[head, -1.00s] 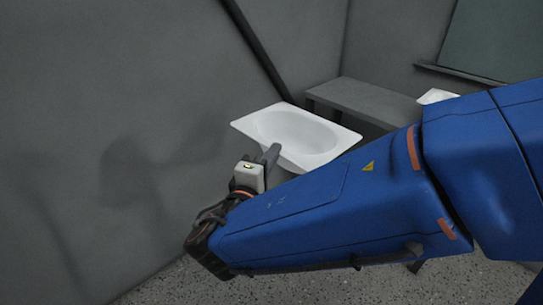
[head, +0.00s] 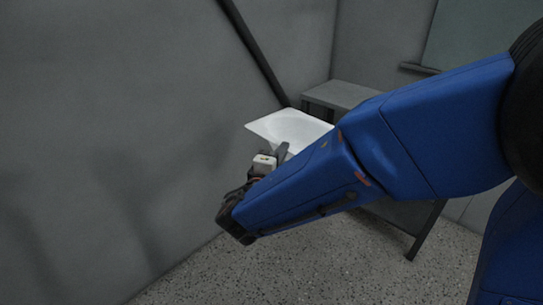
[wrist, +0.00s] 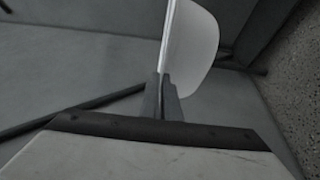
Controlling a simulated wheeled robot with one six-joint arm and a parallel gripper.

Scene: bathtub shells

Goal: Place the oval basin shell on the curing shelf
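The oval basin shell (head: 288,126) is white, with a flat rectangular rim around an oval hollow. In the head view it is held roughly level in front of the grey wall, and my arm hides its near right part. My gripper (head: 280,153) is at its near edge. In the wrist view my gripper (wrist: 164,90) is shut on the thin rim, and the rounded underside of the basin shell (wrist: 196,50) bulges to the right. The grey curing shelf (head: 345,95) stands beyond the basin to the right, partly hidden by my arm.
A dark slanting bar (head: 255,55) runs along the wall behind the basin. A shelf leg (head: 425,232) reaches the speckled floor (head: 310,260). The floor in front of the shelf is clear. A greenish panel (head: 470,35) is on the back wall.

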